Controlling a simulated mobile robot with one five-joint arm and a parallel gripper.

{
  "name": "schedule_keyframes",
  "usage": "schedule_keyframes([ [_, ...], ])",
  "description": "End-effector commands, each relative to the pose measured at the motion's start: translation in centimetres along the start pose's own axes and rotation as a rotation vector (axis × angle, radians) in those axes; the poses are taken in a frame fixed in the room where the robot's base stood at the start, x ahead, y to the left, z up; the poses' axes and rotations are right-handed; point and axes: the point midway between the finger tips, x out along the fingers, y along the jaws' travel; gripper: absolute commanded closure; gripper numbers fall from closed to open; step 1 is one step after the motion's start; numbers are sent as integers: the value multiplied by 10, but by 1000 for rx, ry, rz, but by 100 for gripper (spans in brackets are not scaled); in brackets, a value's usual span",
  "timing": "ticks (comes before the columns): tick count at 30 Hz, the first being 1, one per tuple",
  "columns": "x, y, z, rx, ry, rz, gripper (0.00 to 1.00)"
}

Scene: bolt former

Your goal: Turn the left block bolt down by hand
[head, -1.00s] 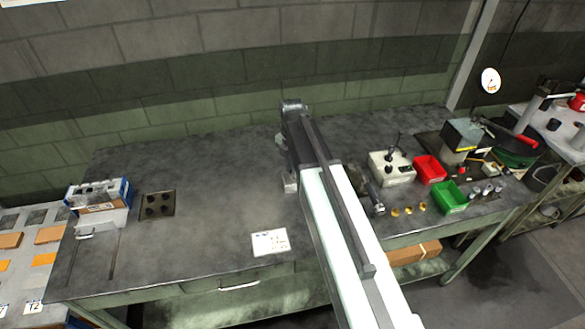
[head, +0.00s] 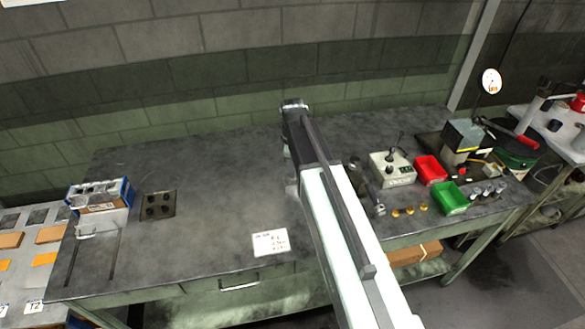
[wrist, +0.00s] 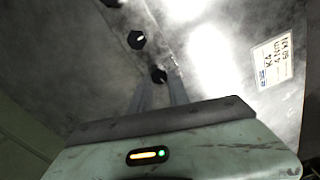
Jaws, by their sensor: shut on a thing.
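In the wrist view my gripper (wrist: 162,86) reaches up from the bottom, its two fingers close together around a dark bolt head (wrist: 158,75). The fingers hide part of the bolt, so its height above the surface cannot be told. A second dark hex bolt (wrist: 136,40) stands apart, up and left of the fingertips. A third bolt (wrist: 113,3) is cut by the top edge. In the head view my arm covers the gripper and the held bolt.
The wrist view shows a white printed label (wrist: 272,60) at right on the grey surface. On the bench (head: 215,205), a white control box (head: 392,169), red bin (head: 431,169) and green bin (head: 451,198) stand right of my arm. The bench's left middle is mostly clear.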

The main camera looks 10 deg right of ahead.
Motion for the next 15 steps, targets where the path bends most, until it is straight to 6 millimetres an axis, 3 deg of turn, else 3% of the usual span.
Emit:
schedule_keyframes([
  [15, 0, 3, 1, 491, 1, 2, 100],
])
